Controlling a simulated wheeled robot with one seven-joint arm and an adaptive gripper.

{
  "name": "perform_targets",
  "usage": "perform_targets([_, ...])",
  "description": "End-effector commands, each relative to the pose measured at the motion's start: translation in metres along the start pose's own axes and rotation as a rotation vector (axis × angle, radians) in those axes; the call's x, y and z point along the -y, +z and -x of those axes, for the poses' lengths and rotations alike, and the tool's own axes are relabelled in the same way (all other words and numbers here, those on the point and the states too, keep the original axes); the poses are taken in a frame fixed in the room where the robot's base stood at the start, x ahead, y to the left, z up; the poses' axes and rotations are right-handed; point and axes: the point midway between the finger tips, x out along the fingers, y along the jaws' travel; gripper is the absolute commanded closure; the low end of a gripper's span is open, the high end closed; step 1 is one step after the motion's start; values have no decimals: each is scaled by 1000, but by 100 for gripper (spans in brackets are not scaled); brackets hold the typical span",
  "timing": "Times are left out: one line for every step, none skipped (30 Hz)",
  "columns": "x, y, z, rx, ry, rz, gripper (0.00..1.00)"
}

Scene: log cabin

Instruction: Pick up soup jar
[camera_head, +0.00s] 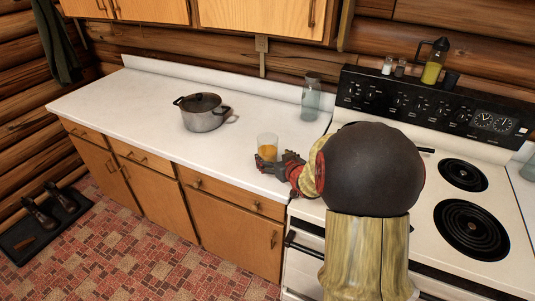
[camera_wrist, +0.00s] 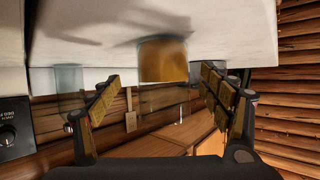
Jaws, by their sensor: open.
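The soup jar (camera_head: 267,147) is a clear glass with orange contents in its lower part. It stands upright near the front edge of the white counter, left of the stove. The wrist view is upside down and shows the jar (camera_wrist: 162,62) ahead, between the two fingers. My gripper (camera_head: 275,167) is low at the jar's near side, partly hiding its base in the head view. In the wrist view my gripper (camera_wrist: 160,82) is open, with a finger to each side of the jar and visible gaps. Neither finger appears to touch it.
A lidded metal pot (camera_head: 203,116) stands further left on the counter (camera_head: 130,100). A tall clear jar (camera_head: 311,97) stands behind the soup jar near the wall. The stove (camera_head: 465,290) lies right, with small bottles (camera_head: 434,62) on its back panel. The counter's left part is clear.

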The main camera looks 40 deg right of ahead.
Motion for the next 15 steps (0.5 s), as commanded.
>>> perform_targets([1,0,-6,-2,-1,1,21])
perform_targets([2,0,-10,-2,-1,1,21])
perform_targets([3,-1,-15,-2,-1,2,21])
perform_targets([3,-2,-20,-2,-1,2,21])
perform_targets([4,-3,-25,-2,-2,2,21])
perform_targets([5,-4,-31,-2,-1,2,21])
perform_targets([5,-4,-35,0,0,1,21])
perform_targets([4,-3,-38,1,0,0,21])
perform_targets([4,-4,-43,0,0,0,21])
perform_targets([4,-5,-45,-1,0,0,21])
perform_targets([5,-5,-47,0,0,0,21])
perform_targets([5,-6,-49,-1,0,0,21])
perform_targets([4,-6,-50,-1,0,0,21])
perform_targets([4,-7,-51,-1,0,0,21])
perform_targets([4,-7,-51,-1,1,0,21])
